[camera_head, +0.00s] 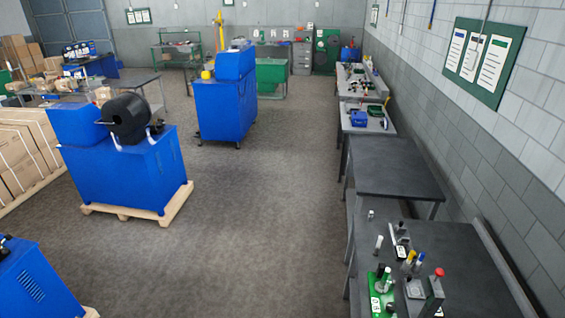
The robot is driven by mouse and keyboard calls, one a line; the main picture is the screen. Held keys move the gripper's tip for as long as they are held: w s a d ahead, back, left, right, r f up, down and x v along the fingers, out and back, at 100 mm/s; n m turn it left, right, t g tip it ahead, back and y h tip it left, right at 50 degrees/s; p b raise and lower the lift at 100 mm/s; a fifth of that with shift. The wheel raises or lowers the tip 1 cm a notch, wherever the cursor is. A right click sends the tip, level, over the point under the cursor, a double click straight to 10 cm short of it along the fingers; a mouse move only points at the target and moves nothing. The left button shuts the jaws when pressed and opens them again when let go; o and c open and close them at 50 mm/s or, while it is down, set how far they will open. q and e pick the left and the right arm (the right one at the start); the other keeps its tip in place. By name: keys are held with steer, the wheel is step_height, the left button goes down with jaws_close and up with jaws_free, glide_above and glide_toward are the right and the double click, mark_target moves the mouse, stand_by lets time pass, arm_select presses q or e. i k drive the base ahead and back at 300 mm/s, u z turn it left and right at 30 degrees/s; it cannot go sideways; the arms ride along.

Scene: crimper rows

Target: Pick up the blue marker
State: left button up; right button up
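A thin upright item with a blue top (420,258), which looks like the blue marker, stands among small objects on the dark bench (470,262) at the lower right. A similar item with a yellow top (410,257) stands just left of it, close or touching. Both are small in the picture, so their lower ends are hard to make out. Neither of my grippers shows in the head view.
A red-topped grey device (434,292), a white cylinder (378,244) and a green base (376,301) share the bench. An emptier dark table (392,166) stands beyond. Blue machines (125,172) stand at left; the middle floor (265,225) is clear. A wall bounds the right.

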mark_target(422, 254)
steer(key=u, duration=1.65)
steer(key=i, duration=1.1)
steer(key=z, duration=3.35)
